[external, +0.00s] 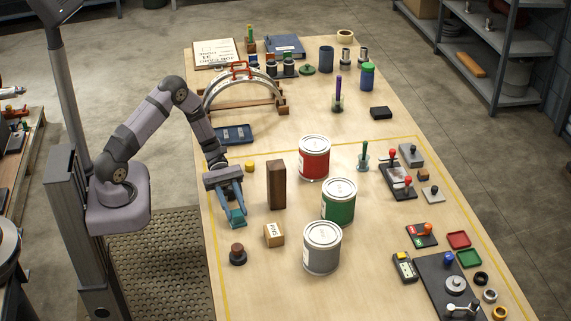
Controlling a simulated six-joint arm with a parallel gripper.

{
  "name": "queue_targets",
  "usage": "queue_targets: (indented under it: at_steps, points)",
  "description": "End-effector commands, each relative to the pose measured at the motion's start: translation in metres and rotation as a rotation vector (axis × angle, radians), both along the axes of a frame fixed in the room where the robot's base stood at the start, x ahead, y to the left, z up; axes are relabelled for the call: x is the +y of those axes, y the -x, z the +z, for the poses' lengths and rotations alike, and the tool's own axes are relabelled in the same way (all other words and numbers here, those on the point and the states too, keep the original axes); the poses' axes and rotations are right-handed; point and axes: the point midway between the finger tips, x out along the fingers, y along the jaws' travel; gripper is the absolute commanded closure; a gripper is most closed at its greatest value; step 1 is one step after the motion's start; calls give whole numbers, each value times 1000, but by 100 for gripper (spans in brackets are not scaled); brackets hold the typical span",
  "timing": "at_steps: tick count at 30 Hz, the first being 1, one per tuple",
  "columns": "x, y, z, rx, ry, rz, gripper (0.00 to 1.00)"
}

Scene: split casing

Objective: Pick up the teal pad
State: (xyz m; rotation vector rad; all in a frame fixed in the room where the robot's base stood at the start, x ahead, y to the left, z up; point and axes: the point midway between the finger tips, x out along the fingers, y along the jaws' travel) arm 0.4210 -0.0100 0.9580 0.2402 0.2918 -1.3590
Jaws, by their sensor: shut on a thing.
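My gripper (234,214) is at the left side of the table, pointing down, with its blue fingers shut on the teal pad (237,221). The pad shows as a small teal block at the fingertips, partly hidden by the fingers. I cannot tell whether it touches the table or is just above it.
A tall brown block (276,185) stands to the right of my gripper. A small wooden box (274,235) and a dark round knob (237,254) are nearer the front. Red (314,158), green (338,202) and grey (322,248) cans stand farther right. A yellow cylinder (250,166) is behind.

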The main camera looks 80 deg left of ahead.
Motion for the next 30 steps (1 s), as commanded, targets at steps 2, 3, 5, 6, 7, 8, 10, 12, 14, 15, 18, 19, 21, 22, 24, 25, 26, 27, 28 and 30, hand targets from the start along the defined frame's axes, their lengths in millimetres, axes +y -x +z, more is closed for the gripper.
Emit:
queue_targets:
  at_steps: [2,3,5,6,7,8,10,12,14,15,18,19,21,22,24,25,26,27,28,30]
  points:
    - [0,0,0,1,-1,-1,92]
    - [0,0,0,1,-1,-1,92]
    - [0,0,0,1,-1,-1,92]
    - [0,0,0,1,-1,-1,92]
    - [0,0,0,1,-1,-1,92]
    - [0,0,1,1,-1,-1,92]
    - [0,0,2,0,-1,0,92]
    - [0,0,5,0,-1,0,92]
    - [1,0,8,-1,-2,-1,92]
    - [1,0,11,-3,-3,0,92]
    - [1,0,20,-3,-4,0,92]
    - [0,0,23,-2,-3,-1,92]
    - [1,0,32,-3,-3,-1,92]
    - [1,-1,37,-4,-4,-1,92]
    - [0,0,47,-3,-4,-1,92]
    - [0,0,52,-3,-4,-1,92]
    - [0,0,57,-4,-3,-2,92]
    - [1,0,63,-4,-4,-1,92]
    - [1,0,67,-4,-4,-1,92]
    - [0,0,76,-2,-3,-1,92]
